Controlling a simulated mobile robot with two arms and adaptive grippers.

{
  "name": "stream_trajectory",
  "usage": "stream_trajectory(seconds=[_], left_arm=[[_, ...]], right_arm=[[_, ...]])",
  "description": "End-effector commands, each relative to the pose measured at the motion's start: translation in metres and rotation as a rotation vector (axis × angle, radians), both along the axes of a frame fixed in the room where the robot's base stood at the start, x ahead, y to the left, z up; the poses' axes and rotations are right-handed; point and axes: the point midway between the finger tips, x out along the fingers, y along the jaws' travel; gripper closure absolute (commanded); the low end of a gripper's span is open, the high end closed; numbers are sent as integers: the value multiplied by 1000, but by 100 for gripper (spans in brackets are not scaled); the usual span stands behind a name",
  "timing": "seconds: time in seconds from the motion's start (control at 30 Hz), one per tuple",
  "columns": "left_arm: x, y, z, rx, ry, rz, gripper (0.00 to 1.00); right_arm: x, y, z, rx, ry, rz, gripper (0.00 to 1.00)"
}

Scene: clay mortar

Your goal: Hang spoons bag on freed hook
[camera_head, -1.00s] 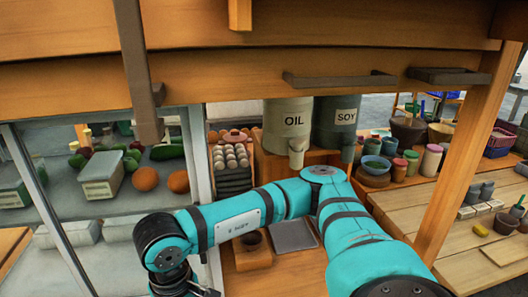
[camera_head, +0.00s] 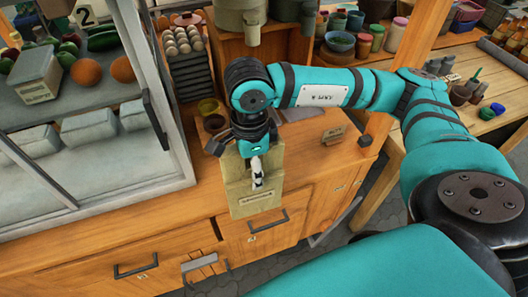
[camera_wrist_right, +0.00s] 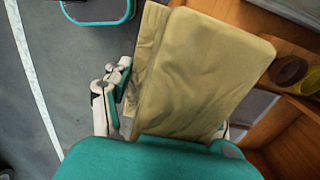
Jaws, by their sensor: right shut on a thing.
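A tan cloth bag (camera_head: 238,194) with a small label, too small to read, hangs upright in front of the wooden counter. My right gripper (camera_head: 257,172) is at the bag's upper part and is shut on it. In the right wrist view the bag (camera_wrist_right: 200,75) fills the space before my right gripper (camera_wrist_right: 165,130), whose white-and-black fingers show at both sides of it. I cannot pick out a free hook in either current view. My left gripper is not in view.
The counter front has drawers with dark handles (camera_head: 268,222). A glass case (camera_head: 110,140) with vegetables stands at left. An egg rack (camera_head: 183,62) and small bowls (camera_head: 213,120) are behind the bag. A wooden table (camera_head: 478,112) stands at right.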

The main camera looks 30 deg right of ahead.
Motion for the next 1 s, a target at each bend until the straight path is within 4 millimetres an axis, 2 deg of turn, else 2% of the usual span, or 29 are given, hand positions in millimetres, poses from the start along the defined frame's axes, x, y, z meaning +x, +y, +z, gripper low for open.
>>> stream_trajectory(seconds=[0.1,0.5,0.7,0.9,1.0], left_arm=[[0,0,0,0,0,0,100],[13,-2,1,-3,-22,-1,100],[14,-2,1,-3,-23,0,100],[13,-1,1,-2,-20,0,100],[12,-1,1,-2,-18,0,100]], right_arm=[[2,-3,1,4,2,-388,100],[6,-16,4,11,9,-1714,100],[7,-23,5,12,11,-2372,100],[8,-30,6,13,9,-2894,100],[8,-32,7,13,8,-3054,100]])
